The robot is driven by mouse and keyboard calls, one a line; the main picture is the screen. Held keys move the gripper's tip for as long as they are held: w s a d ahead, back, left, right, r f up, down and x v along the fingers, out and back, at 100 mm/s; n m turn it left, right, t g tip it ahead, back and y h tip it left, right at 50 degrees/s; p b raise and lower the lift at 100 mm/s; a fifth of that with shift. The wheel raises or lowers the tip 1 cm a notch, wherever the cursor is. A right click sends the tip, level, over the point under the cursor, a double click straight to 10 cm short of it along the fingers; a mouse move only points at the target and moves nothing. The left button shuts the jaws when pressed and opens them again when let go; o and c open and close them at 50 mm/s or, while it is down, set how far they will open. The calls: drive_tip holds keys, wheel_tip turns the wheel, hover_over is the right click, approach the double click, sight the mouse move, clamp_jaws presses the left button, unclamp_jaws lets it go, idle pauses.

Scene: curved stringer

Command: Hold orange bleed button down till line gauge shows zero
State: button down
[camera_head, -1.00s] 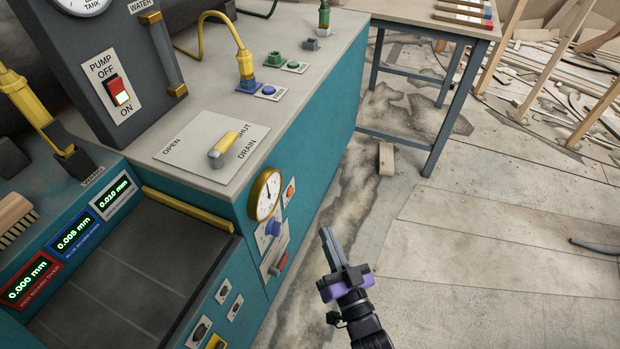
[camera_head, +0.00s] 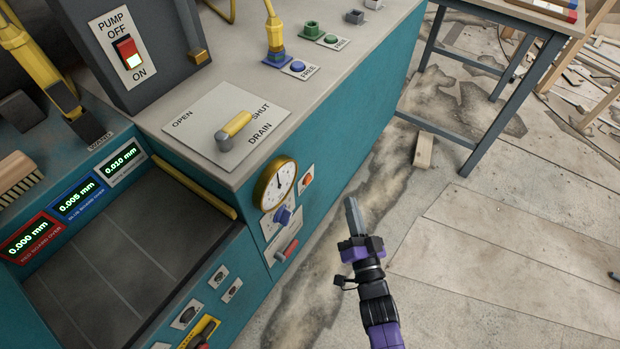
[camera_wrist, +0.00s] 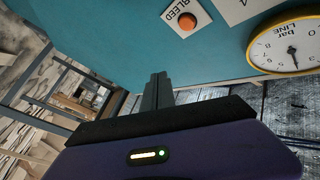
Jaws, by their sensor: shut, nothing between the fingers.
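The orange bleed button (camera_head: 307,181) sits on a white plate on the teal front of the bench. In the wrist view the button (camera_wrist: 188,21) is above my fingers, beside the printed word BLEED. The round brass-rimmed line gauge (camera_head: 275,185) is just left of it, and the gauge (camera_wrist: 290,46) is at the right edge of the wrist view. Its needle is visible, but I cannot read the value surely. My gripper (camera_head: 351,214) is shut and empty, to the right of and below the button, apart from the bench front.
A blue knob (camera_head: 284,216) and a red handle (camera_head: 287,250) are below the gauge. A yellow drain lever (camera_head: 233,130) lies on the bench top. A wooden block (camera_head: 423,151) is on the floor by a table leg. The floor right of my arm is mostly clear.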

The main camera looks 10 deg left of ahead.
sight(308, 180)
drive_tip(key=shift+a, duration=0.1)
drive_tip(key=w+a+b, duration=0.3)
drive_tip(key=a, duration=0.5)
drive_tip(key=shift+a+b, duration=0.2)
drive_tip(key=shift+b, duration=0.1)
idle(1.9)
drive_tip(key=shift+w+a, duration=0.1)
drive_tip(key=shift+a, duration=0.15)
drive_tip(key=shift+w+a+b, duration=0.15)
drive_tip(key=shift+a+b, duration=0.15)
drive_tip(key=shift+a, duration=0.15)
idle(2.0)
drive_tip(key=shift+d, duration=0.1)
drive_tip(key=shift+s+d, duration=0.3)
drive_tip(key=shift+d, duration=0.45)
